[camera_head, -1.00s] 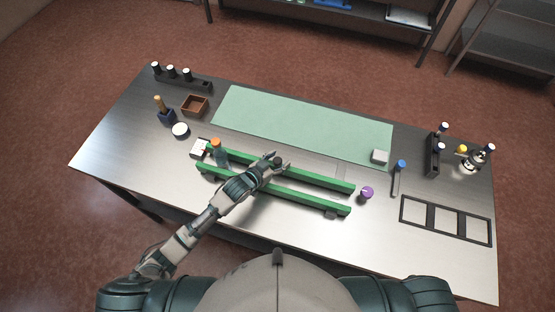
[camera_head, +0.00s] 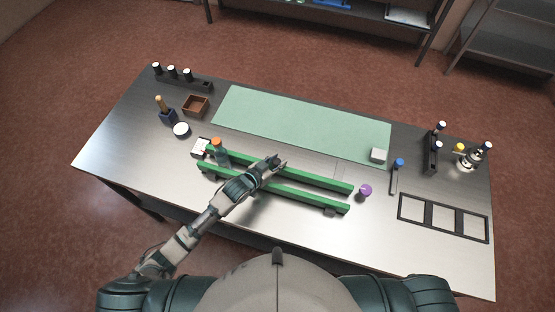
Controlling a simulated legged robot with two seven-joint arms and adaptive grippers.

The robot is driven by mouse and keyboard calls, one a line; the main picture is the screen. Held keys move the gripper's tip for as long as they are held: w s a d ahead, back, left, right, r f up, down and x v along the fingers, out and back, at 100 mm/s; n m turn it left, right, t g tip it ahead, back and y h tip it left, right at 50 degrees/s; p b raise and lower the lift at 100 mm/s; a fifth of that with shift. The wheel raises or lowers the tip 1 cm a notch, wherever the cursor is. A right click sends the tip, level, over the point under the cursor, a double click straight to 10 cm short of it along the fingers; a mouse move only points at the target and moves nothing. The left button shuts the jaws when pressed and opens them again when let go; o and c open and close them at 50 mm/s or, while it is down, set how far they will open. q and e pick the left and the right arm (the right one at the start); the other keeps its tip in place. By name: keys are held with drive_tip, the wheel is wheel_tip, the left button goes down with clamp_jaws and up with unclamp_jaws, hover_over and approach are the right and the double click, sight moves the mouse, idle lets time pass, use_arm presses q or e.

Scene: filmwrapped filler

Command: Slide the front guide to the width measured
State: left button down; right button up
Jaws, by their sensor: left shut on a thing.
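Two long green guides lie side by side on the table, running from left down to the right: the back guide (camera_head: 315,180) and the front guide (camera_head: 302,199). A narrow gap separates them. My left arm comes in over the front guide and hides part of it. My left gripper (camera_head: 275,162) is at the back guide's middle, shut on a small dark thing that its fingers mostly hide. I cannot tell whether this dark thing is part of a guide. My right gripper is out of view.
A black three-part frame (camera_head: 443,218) lies right.

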use_arm(q)
drive_tip(key=c, duration=0.8)
unclamp_jaws()
drive_tip(key=shift+s+f, duration=0.1)
drive_tip(key=shift+a, duration=0.15)
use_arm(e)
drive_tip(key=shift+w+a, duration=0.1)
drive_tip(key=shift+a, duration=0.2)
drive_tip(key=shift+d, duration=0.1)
use_arm(q)
drive_tip(key=shift+s+a, duration=0.1)
drive_tip(key=v, duration=1.1)
drive_tip(key=shift+s+a, duration=0.25)
drive_tip(key=shift+a, duration=0.1)
drive_tip(key=shift+d, duration=0.15)
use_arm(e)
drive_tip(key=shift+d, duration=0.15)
